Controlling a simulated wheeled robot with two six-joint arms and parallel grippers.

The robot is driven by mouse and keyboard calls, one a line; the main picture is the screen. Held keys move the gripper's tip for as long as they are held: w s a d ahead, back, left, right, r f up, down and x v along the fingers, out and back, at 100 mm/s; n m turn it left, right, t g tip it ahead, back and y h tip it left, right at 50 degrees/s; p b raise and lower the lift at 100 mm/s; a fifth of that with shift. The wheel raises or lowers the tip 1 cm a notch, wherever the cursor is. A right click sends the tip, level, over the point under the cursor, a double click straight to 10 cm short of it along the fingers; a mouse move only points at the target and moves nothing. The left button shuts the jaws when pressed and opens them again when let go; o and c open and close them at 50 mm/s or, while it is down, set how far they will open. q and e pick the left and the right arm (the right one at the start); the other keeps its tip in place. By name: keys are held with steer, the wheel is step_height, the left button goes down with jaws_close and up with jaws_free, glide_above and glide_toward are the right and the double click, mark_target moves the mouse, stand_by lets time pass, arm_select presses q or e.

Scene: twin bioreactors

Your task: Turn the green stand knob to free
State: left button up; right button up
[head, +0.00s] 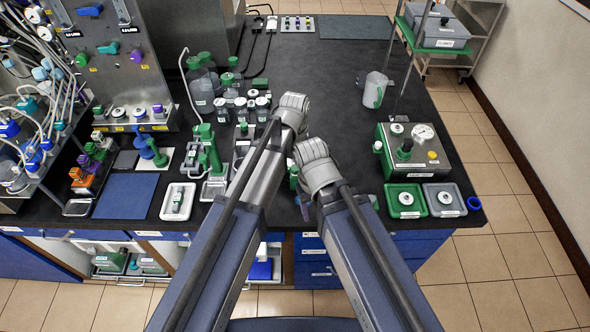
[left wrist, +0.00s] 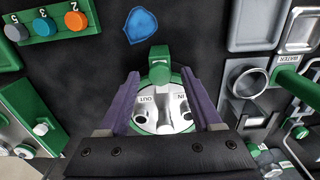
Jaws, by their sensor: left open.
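In the left wrist view my left gripper (left wrist: 160,92) is open, its two purple-grey fingers apart. Between and beyond them is a white round plate (left wrist: 163,112) with a green rim, marked OUT and IN. A green block-like part (left wrist: 160,66) stands at the plate's far edge, near the fingertips; I cannot tell whether it is the stand knob. I see no gap clearly enough to judge contact. In the head view the left wrist covers its own fingers. A green stand (head: 208,150) stands left of my arms.
A gauge box (head: 412,150) and jug (head: 375,90) stand at right. The bench's back middle is clear.

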arm_select(q)
steer(key=shift+f, duration=0.15)
steer(key=shift+c, duration=0.3)
jaws_close()
